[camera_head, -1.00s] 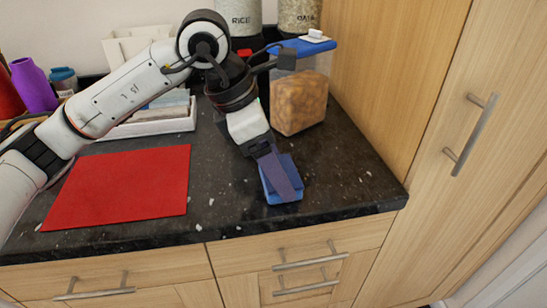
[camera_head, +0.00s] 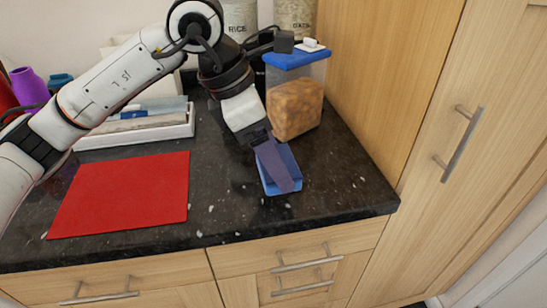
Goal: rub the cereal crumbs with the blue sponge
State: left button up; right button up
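The blue sponge (camera_head: 291,160) is on the dark granite counter near its front edge, right of the red mat. My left gripper (camera_head: 277,168) comes down from above and is shut on the sponge, and its finger hides part of it. The sponge appears to touch the counter. Small pale specks that look like cereal crumbs (camera_head: 211,208) lie scattered on the counter, mostly between the mat and the sponge and along the front edge. They are hard to tell from the granite's flecks. My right gripper is out of view.
A red mat (camera_head: 125,195) lies at left. A clear cereal container (camera_head: 296,108) with a blue lid stands behind the sponge. A white tray (camera_head: 140,137) and rice and oats jars (camera_head: 240,15) stand behind. A tall wooden cabinet (camera_head: 385,80) bounds the right.

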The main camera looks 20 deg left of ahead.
pick_arm(q)
jog(key=shift+r, duration=0.8)
jog(key=shift+r+p, duration=0.1)
jog(key=shift+p, duration=0.2)
jog(key=shift+r+p, duration=0.9)
jog(key=shift+r, duration=0.55)
jog(key=shift+f, duration=0.1)
